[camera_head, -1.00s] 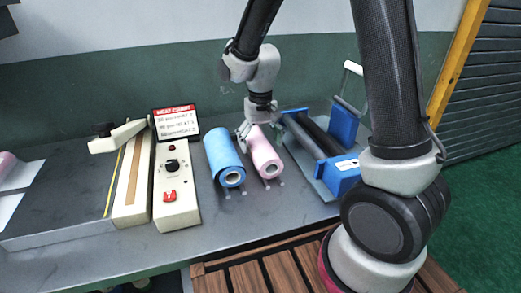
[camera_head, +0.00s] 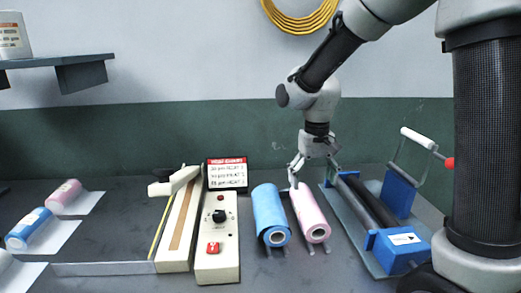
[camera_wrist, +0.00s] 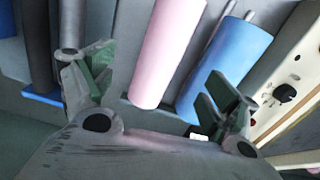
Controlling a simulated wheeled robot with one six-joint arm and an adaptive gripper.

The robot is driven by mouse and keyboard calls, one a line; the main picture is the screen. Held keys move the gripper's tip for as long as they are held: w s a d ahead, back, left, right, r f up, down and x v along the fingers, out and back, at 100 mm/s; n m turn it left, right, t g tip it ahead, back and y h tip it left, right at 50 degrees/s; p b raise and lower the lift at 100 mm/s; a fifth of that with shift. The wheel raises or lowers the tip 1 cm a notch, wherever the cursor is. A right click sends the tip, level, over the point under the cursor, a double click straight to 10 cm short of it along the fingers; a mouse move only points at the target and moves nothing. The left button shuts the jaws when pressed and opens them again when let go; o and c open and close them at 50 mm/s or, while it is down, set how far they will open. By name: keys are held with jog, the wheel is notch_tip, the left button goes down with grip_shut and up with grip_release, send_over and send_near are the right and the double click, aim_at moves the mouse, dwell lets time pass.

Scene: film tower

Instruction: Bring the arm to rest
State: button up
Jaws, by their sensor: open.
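My gripper (camera_head: 314,174) is open and empty, pointing down just above the far end of the pink roll (camera_head: 310,214). My arm reaches in from the upper right, bent at the elbow. The blue roll (camera_head: 269,214) lies left of the pink one; it also shows in the wrist view (camera_wrist: 228,65).
A blue-framed roller device (camera_head: 402,250) with a white-handled crank stands close on the right. A control box (camera_head: 217,258), a sealer bar (camera_head: 181,230) and a sign (camera_head: 227,174) are on the left. A yellow coil (camera_head: 300,18) hangs on the wall above; a shelf (camera_head: 60,64) is upper left.

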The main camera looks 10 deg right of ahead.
jog(key=s, duration=0.1)
jog(key=s+d+n, duration=0.1)
jog(key=s, duration=0.1)
jog(key=shift+d+f+g, duration=0.15)
jog(key=shift+g, duration=0.15)
jog(key=s+d+r+m+t, duration=0.1)
jog(key=s+d+r+t, duration=0.1)
jog(key=s+d+r, duration=0.3)
jog(key=s+d+r+t, duration=0.3)
jog(key=s+d+r, duration=0.3)
jog(key=s, duration=0.6)
jog(key=shift+s+d+r+m, duration=0.2)
jog(key=shift+d+r+m, duration=0.15)
jog(key=shift+d, duration=0.8)
